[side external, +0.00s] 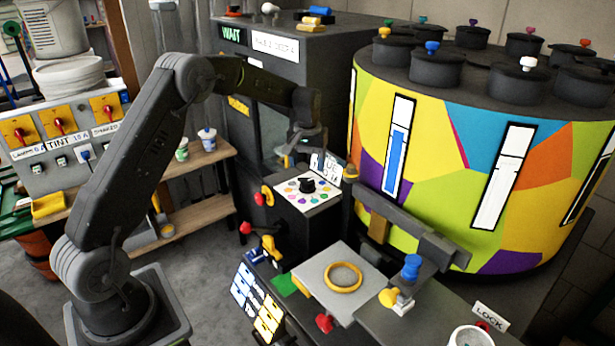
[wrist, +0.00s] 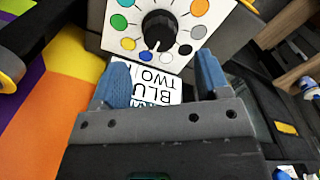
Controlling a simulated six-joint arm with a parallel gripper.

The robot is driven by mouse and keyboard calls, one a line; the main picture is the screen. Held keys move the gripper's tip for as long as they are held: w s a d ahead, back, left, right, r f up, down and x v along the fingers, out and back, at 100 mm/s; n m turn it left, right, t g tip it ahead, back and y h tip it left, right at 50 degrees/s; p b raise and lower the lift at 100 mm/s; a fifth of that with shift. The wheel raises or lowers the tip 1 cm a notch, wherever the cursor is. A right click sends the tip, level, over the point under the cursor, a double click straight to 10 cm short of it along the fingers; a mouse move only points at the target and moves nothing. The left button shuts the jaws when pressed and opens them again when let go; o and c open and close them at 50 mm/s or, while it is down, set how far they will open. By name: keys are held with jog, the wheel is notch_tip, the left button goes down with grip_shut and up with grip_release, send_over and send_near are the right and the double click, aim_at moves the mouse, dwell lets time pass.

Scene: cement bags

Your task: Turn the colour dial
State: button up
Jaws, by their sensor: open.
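The colour dial is a black knob (side external: 307,185) on a white plate (side external: 308,190) ringed with coloured dots. The plate lies on top of a dark box beside the large multicoloured drum. In the wrist view the dial (wrist: 159,30) is at the top, with a white pointer line toward the lower edge of its plate (wrist: 196,48). My gripper (wrist: 160,72) is open, its two blue fingers apart with nothing held between them. The dial lies beyond the fingertips. In the side view my gripper (side external: 305,150) hangs above and behind the dial; its fingers are hard to make out there.
A printed card (side external: 326,166) stands just behind the dial; it reads partly "BLU" and "TWO" in the wrist view (wrist: 158,84). The drum (side external: 440,150) is close on the right. A plate with a yellow ring (side external: 343,277) lies in front.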

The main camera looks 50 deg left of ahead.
aim_at(308, 182)
notch_tip(308, 182, up, 7)
jog(key=shift+r, duration=0.2)
dwell(0.3)
jog(key=s+d+r+m+t, duration=0.3)
jog(key=s+d+r, duration=0.8)
jog(key=s, duration=0.2)
jog(key=s+d+f+m+t, duration=0.1)
jog(key=s+d+m, duration=0.1)
jog(key=s, duration=0.7)
jog(key=s+d+f+m+t, duration=0.1)
jog(key=s+d, duration=0.4)
jog(key=s, duration=0.5)
jog(key=shift+d+f+m+t, duration=0.2)
jog(key=shift+f+m+t, duration=0.1)
jog(key=shift+f+m, duration=0.25)
